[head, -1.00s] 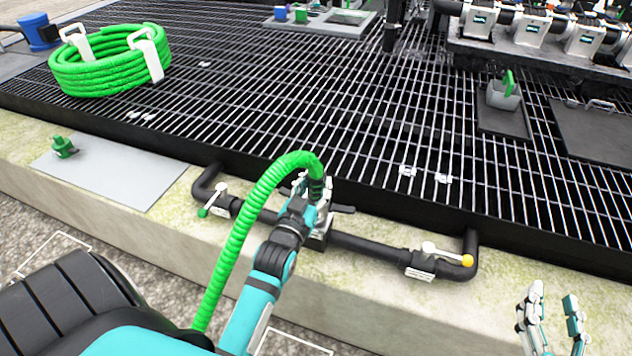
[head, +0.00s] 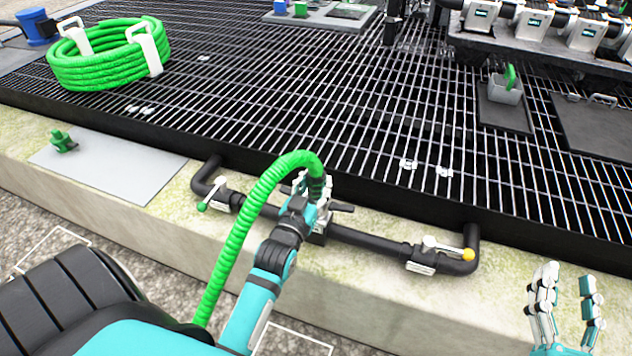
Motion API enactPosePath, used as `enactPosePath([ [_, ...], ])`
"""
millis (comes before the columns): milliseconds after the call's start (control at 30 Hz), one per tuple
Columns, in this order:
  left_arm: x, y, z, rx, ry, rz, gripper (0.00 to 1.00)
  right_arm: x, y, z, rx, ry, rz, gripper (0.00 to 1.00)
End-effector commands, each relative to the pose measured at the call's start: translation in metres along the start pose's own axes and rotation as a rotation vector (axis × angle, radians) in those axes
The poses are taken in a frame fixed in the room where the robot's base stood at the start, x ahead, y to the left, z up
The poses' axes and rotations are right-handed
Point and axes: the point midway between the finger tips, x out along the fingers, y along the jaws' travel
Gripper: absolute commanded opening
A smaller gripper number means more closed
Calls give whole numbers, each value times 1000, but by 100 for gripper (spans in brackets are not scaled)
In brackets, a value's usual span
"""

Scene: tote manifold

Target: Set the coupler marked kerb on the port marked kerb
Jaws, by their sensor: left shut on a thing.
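My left gripper (head: 312,193) is shut on the coupler (head: 316,186) at the end of a green ribbed hose (head: 247,220). The hose arches up from the lower left and bends down into the grip. The gripper is over the middle of a black pipe manifold (head: 365,243) on the concrete kerb, at its central fitting (head: 320,230). My fingers hide most of the coupler and the port, so I cannot tell whether they are joined. No kerb marking is readable. My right gripper (head: 567,290) is open and empty at the lower right, apart from the manifold.
Valves with a green-tipped handle (head: 214,196) and a yellow-tipped handle (head: 447,250) flank the central fitting. A grey plate (head: 110,170) and green fitting (head: 62,141) are at left. A coiled green hose (head: 105,60) lies on the grating (head: 300,100). Grey units (head: 535,28) stand far right.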

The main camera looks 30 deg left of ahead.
Motion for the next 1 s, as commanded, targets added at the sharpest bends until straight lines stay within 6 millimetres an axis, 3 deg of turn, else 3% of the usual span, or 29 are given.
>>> enactPosePath([
  [33, 0, 0, -2, 0, 5, 0, 34, 0, 0, 0, 0, 0, 0, 40],
  [233, 0, 0, -1, 0, 3, 0, 58, 0, 0, 0, 0, 0, 0, 40],
  [567, -5, 0, 2, 0, -3, 0, 58, 0, 0, 0, 0, -1, 0, 40],
  [667, -17, 0, 2, 0, -5, 0, 58, 0, 0, 0, 0, -1, 0, 40],
  [1000, -88, 0, 1, 0, -4, -1, 58, 0, 0, 0, 0, -1, 0, 40],
])
